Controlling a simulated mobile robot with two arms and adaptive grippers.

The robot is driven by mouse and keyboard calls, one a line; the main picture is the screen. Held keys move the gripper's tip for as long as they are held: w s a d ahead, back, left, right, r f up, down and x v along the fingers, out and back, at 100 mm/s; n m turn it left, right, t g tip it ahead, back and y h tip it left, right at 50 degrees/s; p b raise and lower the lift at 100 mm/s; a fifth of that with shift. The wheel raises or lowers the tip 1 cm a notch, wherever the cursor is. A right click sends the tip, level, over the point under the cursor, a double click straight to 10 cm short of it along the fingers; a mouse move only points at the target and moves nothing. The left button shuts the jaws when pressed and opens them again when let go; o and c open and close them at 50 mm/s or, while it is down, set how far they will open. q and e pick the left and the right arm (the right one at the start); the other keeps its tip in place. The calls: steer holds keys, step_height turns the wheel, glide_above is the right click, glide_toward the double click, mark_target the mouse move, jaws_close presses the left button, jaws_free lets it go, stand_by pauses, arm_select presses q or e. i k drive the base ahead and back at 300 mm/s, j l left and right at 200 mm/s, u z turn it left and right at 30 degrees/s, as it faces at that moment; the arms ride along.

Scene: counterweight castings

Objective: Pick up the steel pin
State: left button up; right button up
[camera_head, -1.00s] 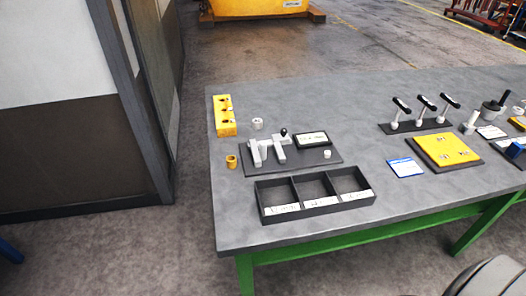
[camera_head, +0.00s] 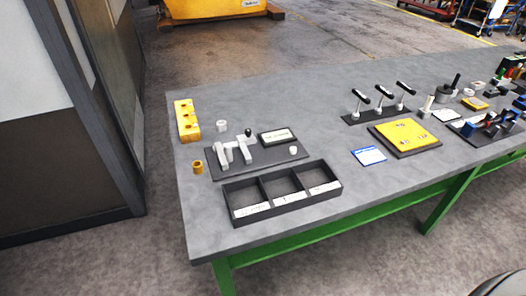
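I cannot tell for sure which piece is the steel pin. A small pale cylinder (camera_head: 222,126) stands on the grey tabletop beside a yellow block with holes (camera_head: 187,121). Another small pale cylinder (camera_head: 293,150) stands at the right end of a dark fixture plate (camera_head: 262,163) with grey metal blocks. A taller pale cylinder (camera_head: 427,104) stands right of a row of black-handled clamps (camera_head: 378,98). Neither of my grippers shows in this view.
A black three-compartment tray (camera_head: 283,207) with labels sits at the table's (camera_head: 330,130) front. A brass-coloured ring (camera_head: 198,167), a yellow plate (camera_head: 405,133) and a blue-white card (camera_head: 369,155) lie around it. Several tools crowd the right end. A dark-framed wall stands at left.

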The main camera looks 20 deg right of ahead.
mark_target(228, 147)
steer(key=i+j+z, duration=0.15)
steer(key=z, duration=0.35)
steer(key=i+j+z, duration=0.1)
steer(key=j+z, duration=0.25)
steer(key=z, duration=0.15)
steer(key=j+z, duration=0.35)
steer(key=z, duration=0.15)
steer(key=j+z, duration=0.35)
steer(key=z, duration=0.15)
